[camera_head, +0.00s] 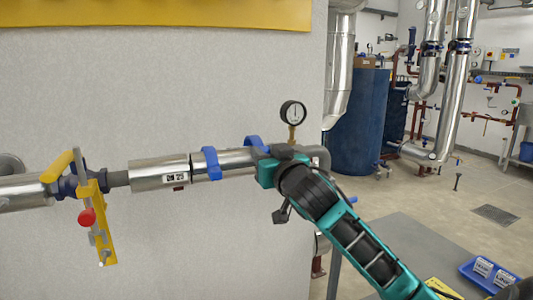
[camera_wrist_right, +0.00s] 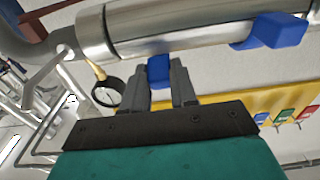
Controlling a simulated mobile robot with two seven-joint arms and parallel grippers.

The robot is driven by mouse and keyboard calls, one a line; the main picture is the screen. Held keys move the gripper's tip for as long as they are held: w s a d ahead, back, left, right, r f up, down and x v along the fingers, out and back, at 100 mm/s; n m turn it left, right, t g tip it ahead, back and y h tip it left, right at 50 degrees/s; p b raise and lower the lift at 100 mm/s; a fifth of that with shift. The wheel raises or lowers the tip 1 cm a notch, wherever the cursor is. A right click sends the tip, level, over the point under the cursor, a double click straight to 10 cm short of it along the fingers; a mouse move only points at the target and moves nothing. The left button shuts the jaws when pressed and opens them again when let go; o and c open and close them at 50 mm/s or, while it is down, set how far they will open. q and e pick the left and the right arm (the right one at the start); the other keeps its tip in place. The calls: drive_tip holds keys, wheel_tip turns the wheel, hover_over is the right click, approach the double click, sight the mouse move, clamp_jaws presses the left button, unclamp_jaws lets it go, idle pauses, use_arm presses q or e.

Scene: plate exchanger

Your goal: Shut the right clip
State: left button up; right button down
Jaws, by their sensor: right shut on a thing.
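Two blue clips sit on the silver horizontal pipe (camera_head: 232,160). The left clip (camera_head: 211,163) wraps over the pipe, clear of my gripper. The right clip (camera_head: 254,143) shows as a blue piece at the top of the pipe, partly hidden by my right gripper (camera_head: 268,158). In the right wrist view, my right gripper (camera_wrist_right: 160,85) is shut on a blue part of the right clip (camera_wrist_right: 158,69), just beside the pipe (camera_wrist_right: 190,28). The left clip also shows there (camera_wrist_right: 278,30). My left gripper is not in view.
A pressure gauge (camera_head: 293,113) stands on the pipe just behind my right gripper. A yellow-handled valve with a red knob (camera_head: 87,217) is at the left. A grey table (camera_head: 400,232) with a blue tray (camera_head: 490,275) is at the lower right.

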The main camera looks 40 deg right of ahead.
drive_tip(key=f, duration=0.4)
drive_tip(key=shift+s+a, duration=0.1)
drive_tip(key=shift+s, duration=0.2)
idle(0.5)
drive_tip(key=c, duration=1.1)
unclamp_jaws()
drive_tip(key=shift+o, duration=1.1)
drive_tip(key=shift+w, duration=0.25)
drive_tip(key=shift+s+r, duration=0.1)
drive_tip(key=shift+r, duration=0.05)
